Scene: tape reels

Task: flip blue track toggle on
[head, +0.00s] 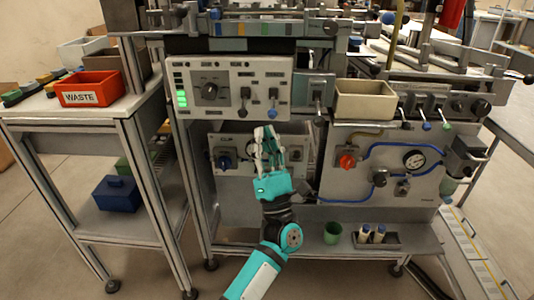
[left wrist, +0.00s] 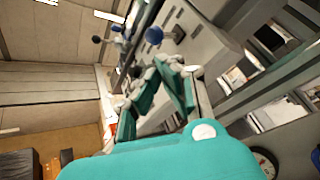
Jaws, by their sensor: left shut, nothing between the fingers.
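The toggle with a blue tip (head: 272,112) hangs on the right part of the light upper control panel (head: 205,107), its tip pointing down. A dark-tipped toggle (head: 243,108) is to its left. My left gripper (head: 265,132) is just below the blue tip, pointing up at the panel, shut and empty. I cannot tell whether it touches the tip. In the left wrist view the gripper fingers (left wrist: 150,85) are below a blue ball tip (left wrist: 154,35), with a visible gap in the picture. My right gripper is not in view.
Behind my gripper is a lower panel with a blue knob (head: 224,162). A beige bin (head: 365,104) and a right panel with several levers, one blue-tipped (head: 427,126), stand to the right. A red WASTE bin (head: 91,96) is on the left cart.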

